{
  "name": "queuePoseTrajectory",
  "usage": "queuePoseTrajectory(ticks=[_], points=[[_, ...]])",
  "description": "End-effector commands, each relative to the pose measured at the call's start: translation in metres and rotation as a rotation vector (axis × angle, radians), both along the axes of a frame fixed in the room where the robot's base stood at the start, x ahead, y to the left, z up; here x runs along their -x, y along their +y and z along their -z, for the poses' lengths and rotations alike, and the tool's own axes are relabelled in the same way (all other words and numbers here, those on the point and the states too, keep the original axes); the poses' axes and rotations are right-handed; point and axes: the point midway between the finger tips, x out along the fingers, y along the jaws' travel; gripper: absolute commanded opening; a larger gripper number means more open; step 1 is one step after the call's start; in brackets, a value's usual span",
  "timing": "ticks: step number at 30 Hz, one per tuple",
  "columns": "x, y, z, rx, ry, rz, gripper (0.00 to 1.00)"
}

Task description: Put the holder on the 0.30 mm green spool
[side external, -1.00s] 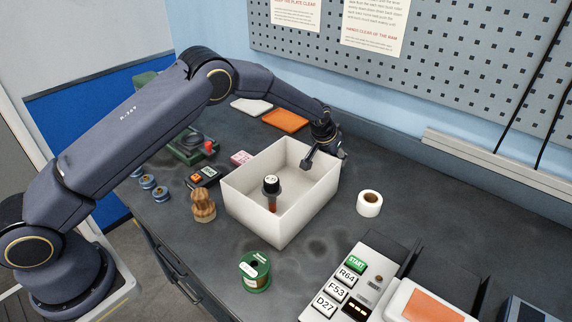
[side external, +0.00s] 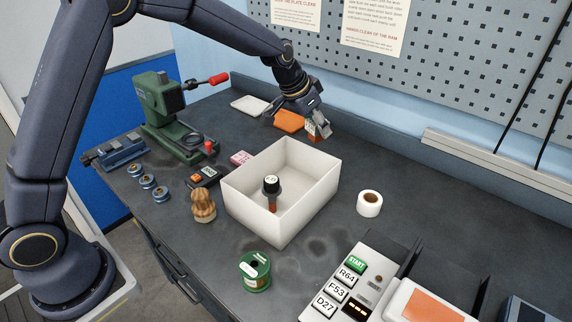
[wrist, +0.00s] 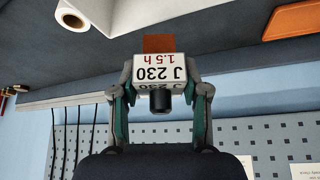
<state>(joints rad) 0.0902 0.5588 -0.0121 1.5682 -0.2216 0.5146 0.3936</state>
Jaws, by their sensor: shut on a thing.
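The green spool (side external: 257,271) stands on the bench in front of the white box, with a white label on its top; its size cannot be read. My gripper (side external: 313,118) is above the bench behind the box, far from the spool. It is shut on a labelled holder (side external: 319,131), which has a copper-coloured block at its end. In the wrist view the holder (wrist: 160,72) sits between both fingers, its white face reading "J 230" and "1.5 h", with a black round stub on it. Another black-capped holder (side external: 271,187) with a copper tip stands inside the box.
The white open box (side external: 245,203) lies between my gripper and the spool. A white roll (side external: 369,204) is at its right, a wooden piece (side external: 203,206) at its left. The panel with START (side external: 356,264) is at front right. An orange tray (side external: 288,121) is behind the box.

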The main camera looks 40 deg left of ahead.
Motion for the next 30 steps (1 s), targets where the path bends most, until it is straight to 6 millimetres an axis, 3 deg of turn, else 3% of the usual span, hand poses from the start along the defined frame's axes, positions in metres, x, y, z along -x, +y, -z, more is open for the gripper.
queuePoseTrajectory(ticks=[1,8,15,21,25,30], points=[[0.02,0.003,-0.011,0.004,-0.005,0.063,0.0],[0.115,0.0,-0.038,0.002,-0.005,0.422,0.0],[0.252,-0.01,-0.058,0.003,-0.007,0.934,0.0],[0.357,-0.02,-0.059,0.001,-0.005,1.321,0.0],[0.404,-0.025,-0.055,-0.002,-0.004,1.495,0.0],[0.434,-0.029,-0.05,-0.001,-0.003,1.613,0.0]])
